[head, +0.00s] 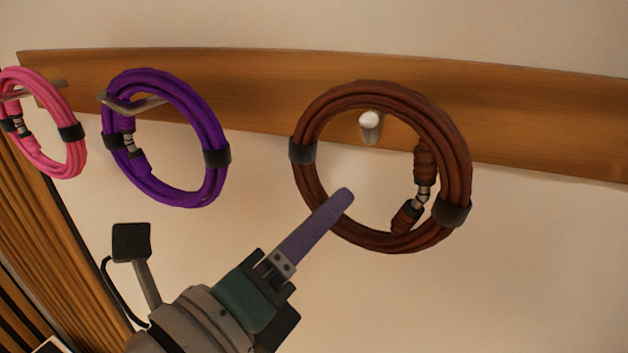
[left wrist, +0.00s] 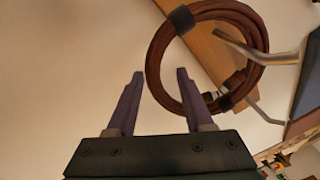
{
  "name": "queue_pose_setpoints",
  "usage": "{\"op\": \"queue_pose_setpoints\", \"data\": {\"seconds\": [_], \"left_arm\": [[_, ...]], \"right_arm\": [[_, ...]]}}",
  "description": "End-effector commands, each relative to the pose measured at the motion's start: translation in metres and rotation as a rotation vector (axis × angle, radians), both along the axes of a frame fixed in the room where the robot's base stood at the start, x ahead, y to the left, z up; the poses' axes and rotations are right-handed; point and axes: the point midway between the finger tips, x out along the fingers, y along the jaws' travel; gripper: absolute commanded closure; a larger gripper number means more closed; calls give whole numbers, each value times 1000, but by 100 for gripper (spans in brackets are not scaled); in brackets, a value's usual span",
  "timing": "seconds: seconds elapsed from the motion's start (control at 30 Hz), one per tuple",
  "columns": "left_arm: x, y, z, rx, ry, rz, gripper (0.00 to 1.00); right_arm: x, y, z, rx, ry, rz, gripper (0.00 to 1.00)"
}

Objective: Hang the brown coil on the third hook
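The brown coil (head: 455,150) is a round bundle with dark straps and a connector pair. It is around the third hook (head: 370,125), whose pale tip shows inside the ring in the head view. Whether its top rim rests on the hook is unclear. The coil also shows in the left wrist view (left wrist: 157,50), beyond the fingers. My left gripper (head: 344,196) is at the coil's lower left, overlapping its rim in the head view. My right gripper is out of view.
A purple coil (head: 205,130) and a pink coil (head: 75,155) hang on hooks to the left along the wooden rail (head: 270,90). The wall (head: 540,260) below the rail at right is bare. Wooden slats (head: 35,215) stand at lower left.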

Motion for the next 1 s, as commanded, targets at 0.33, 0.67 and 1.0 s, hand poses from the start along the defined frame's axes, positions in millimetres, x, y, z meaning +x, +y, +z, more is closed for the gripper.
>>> {"op": "queue_pose_setpoints", "data": {"seconds": [0.33, 0.67, 1.0], "left_arm": [[-1, 1, -2, 3, 3, 1, 36], [-38, 26, -7, 5, 3, 1, 36], [-78, 55, -7, 0, 4, 2, 36]], "right_arm": [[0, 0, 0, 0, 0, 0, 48], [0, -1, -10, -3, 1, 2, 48], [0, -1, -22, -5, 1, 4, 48]]}}
